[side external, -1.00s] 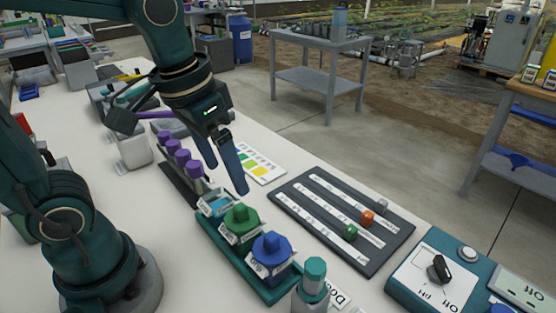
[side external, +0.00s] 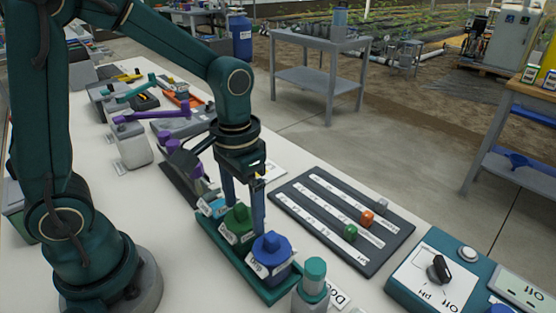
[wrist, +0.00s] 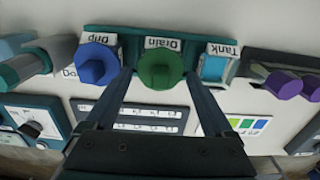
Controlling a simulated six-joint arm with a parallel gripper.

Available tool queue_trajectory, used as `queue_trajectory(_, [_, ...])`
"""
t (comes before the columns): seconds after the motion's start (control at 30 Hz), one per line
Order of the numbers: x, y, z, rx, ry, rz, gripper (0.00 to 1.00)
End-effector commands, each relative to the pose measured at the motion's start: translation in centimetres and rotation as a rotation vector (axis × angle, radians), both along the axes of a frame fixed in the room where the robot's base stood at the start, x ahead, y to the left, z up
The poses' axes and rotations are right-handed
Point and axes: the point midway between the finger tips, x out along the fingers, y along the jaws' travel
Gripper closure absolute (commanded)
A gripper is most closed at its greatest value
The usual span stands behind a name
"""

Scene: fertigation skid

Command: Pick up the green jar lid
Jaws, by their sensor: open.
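The green jar lid (side external: 237,217) is on the middle jar, labelled Drain, in the teal rack (side external: 285,291). It also shows in the wrist view (wrist: 160,70), with a knob on top. My gripper (side external: 243,205) points down over this jar, open, with one finger on either side of the lid. The wrist view shows my gripper's fingertips (wrist: 159,76) flanking the green lid. I cannot tell whether either finger touches it. In the side view one finger hides part of the lid's right side.
The blue-lidded Drip jar (side external: 271,251) stands close on one side, the Tank jar (side external: 212,206) with light-blue contents on the other. A teal-capped bottle (side external: 313,283) is at the front. A dark slider board (side external: 340,220) and a pH control box (side external: 440,275) are to the right.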

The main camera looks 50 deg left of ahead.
Motion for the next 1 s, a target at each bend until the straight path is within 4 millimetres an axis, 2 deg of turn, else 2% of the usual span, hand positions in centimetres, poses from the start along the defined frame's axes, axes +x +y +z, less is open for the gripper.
queue_trajectory(0.2, [0.0, 0.0, -0.1, 0.0, 0.0, 0.0, 0.12])
queue_trajectory(0.23, [0.0, 0.0, -0.1, 0.0, 0.0, 0.0, 0.16])
queue_trajectory(0.37, [0.0, 0.0, -0.1, 0.0, 0.0, 0.0, 0.66])
queue_trajectory(0.4, [0.0, 0.0, -0.1, 0.0, 0.0, 0.0, 0.81])
queue_trajectory(0.77, [0.1, 0.0, 0.3, 0.0, -0.003, 0.0, 0.81])
queue_trajectory(1.0, [0.1, 0.0, 2.3, 0.0, -0.007, 0.0, 0.81])
